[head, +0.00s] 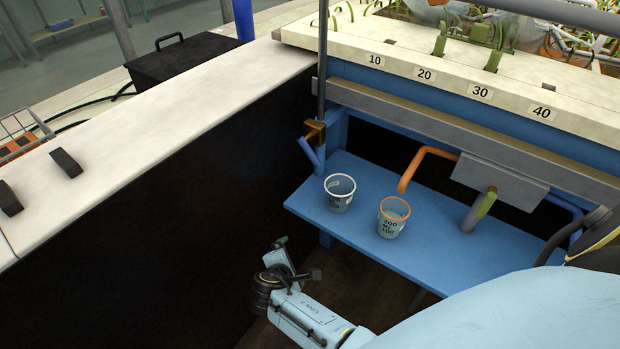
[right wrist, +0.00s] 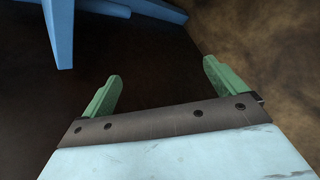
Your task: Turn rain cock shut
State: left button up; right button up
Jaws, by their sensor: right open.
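A brass cock with a blue lever (head: 309,150) sits on the upright grey pipe at the left end of the blue bench; its lever slants down. I take it to be the rain cock, but no label shows. A second fitting, with a grey and green handle (head: 478,211), hangs at the right under a grey plate. My right gripper (head: 281,244) is low, in front of the bench and below the brass cock, apart from both. In the right wrist view its green fingers (right wrist: 160,70) are spread and empty. My left gripper is out of view.
Two marked cups, one white-rimmed (head: 340,194) and one orange-rimmed (head: 393,218), stand on the blue shelf (head: 420,263). An orange pipe (head: 425,156) hangs above the orange-rimmed cup. A dark wall with a pale top (head: 150,140) bounds the left. Blue framework (right wrist: 61,35) shows in the wrist view.

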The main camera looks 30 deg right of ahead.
jog(key=w+r+t+h+b, duration=0.2)
jog(key=w+r+h+b, duration=0.2)
jog(key=w+r, duration=0.4)
jog(key=m+g+h+b, duration=0.2)
jog(key=h+b, duration=0.3)
jog(key=h, duration=0.1)
send_near(309, 153)
jog(key=b+x, duration=0.1)
jog(key=x, duration=0.3)
jog(key=shift+r, duration=0.1)
jog(key=b+x, duration=0.2)
jog(key=x, duration=0.3)
jog(key=shift+w+d, duration=0.15)
jog(key=shift+d, duration=0.05)
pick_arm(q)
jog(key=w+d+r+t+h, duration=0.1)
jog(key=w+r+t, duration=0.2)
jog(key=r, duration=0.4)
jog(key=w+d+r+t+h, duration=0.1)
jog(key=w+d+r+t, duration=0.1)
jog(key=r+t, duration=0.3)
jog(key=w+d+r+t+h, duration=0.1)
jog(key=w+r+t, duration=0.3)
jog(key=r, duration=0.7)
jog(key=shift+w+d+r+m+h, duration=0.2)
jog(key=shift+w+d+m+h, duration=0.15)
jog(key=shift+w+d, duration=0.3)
pick_arm(e)
jog(key=shift+w+d, duration=0.25)
jog(key=shift+d, duration=0.3)
